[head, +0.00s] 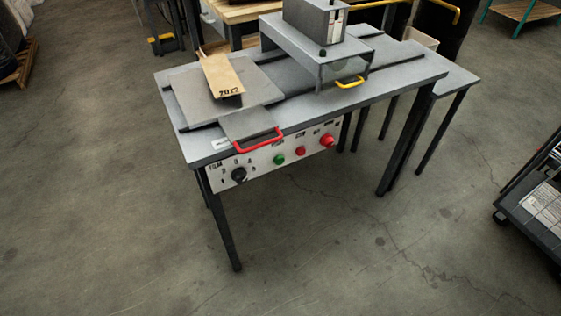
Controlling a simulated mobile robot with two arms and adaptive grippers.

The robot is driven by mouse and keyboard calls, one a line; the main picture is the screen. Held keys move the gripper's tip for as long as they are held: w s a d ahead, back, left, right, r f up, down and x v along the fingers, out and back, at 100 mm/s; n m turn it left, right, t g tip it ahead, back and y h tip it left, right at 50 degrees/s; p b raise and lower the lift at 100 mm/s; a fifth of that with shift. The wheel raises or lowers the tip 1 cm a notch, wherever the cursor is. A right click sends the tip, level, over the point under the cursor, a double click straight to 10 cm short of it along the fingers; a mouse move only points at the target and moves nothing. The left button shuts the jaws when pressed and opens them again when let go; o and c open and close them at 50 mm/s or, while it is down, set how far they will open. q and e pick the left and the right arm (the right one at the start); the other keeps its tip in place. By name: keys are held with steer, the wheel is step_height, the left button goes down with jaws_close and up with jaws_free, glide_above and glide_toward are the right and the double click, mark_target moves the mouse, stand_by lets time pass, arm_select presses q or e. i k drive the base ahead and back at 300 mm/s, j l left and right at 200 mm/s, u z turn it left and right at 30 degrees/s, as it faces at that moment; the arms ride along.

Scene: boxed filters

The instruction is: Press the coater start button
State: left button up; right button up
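The coater is a grey metal table (400,86) with a white control panel (261,166) on its front edge. On the panel a green button (279,159) sits between a black dial (238,174) at left and a small red button (300,151). A larger red knob (327,141) is at the panel's right. I cannot read which button is labelled start. A red handle (259,140) is on a grey plate just above the panel. Neither of my grippers is in the head view.
A brown box (222,76) lies on the table's left plate. A grey housing with a yellow handle (350,82) stands at the middle back. A dark cart (543,203) is at the right edge. The concrete floor in front is clear.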

mark_target(279, 159)
steer(key=i+j+z, duration=0.2)
steer(key=j+z, duration=0.25)
steer(key=j, duration=0.6)
steer(key=j+z, duration=0.5)
steer(key=j, duration=0.55)
